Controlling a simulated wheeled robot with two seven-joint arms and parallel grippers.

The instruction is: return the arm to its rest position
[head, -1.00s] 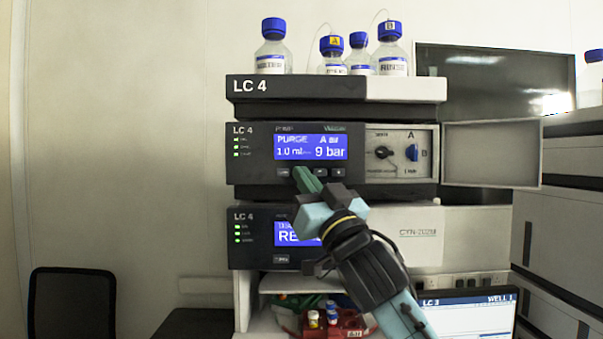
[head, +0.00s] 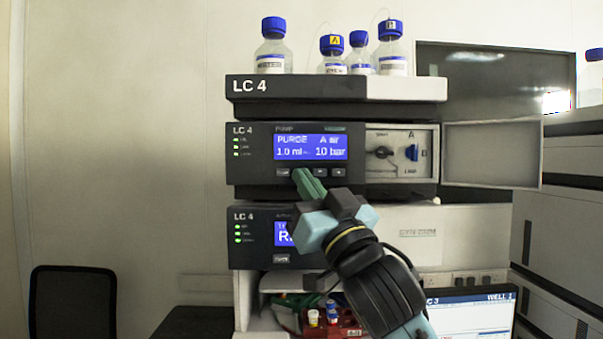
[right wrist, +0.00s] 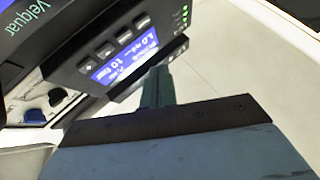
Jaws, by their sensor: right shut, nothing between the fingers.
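My right gripper (head: 302,178) is shut and empty. Its green fingertips overlap the button row at the lower edge of the pump module (head: 255,160) in the head view; whether they touch it I cannot tell. The pump's blue display (head: 311,147) reads PURGE, A air, 1.0 ml and 10 bar. In the right wrist view, the shut fingers (right wrist: 158,82) point toward the pump front (right wrist: 115,45), near its lit display. My right arm comes up from the lower right and covers part of the lower module (head: 250,225) and its screen. My left gripper is not in view.
Several blue-capped bottles (head: 273,55) stand on the LC 4 top tray (head: 300,95). An open panel door (head: 490,153) juts out right of the pump's knobs. Below are a red tray (head: 350,325) with small vials and a monitor (head: 470,315). Free room lies to the left.

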